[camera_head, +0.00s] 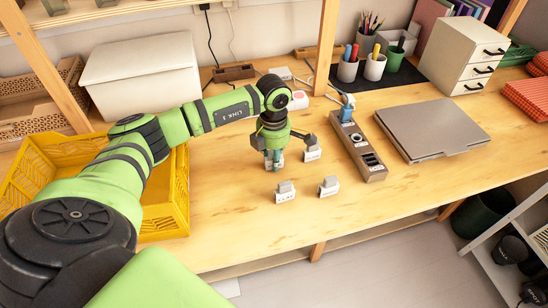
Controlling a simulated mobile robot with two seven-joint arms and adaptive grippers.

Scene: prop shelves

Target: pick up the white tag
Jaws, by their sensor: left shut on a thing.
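My left gripper (273,160) reaches down over the wooden table from the left arm, its fingers shut on a small white tag (274,166) that they largely cover. Three similar small white tags with grey tops stand nearby: one (312,153) just right of the gripper, one (285,196) in front of it, and one (328,190) to the front right. The lettering on them is too small to read. I cannot tell whether the held tag still touches the table. My right gripper is not in view.
A yellow crate (165,222) stands to the left, partly behind my arm. A grey metal strip with sockets (350,138) and a closed laptop (430,125) lie to the right. Cups with pens (374,68) and a white drawer unit (460,50) stand behind.

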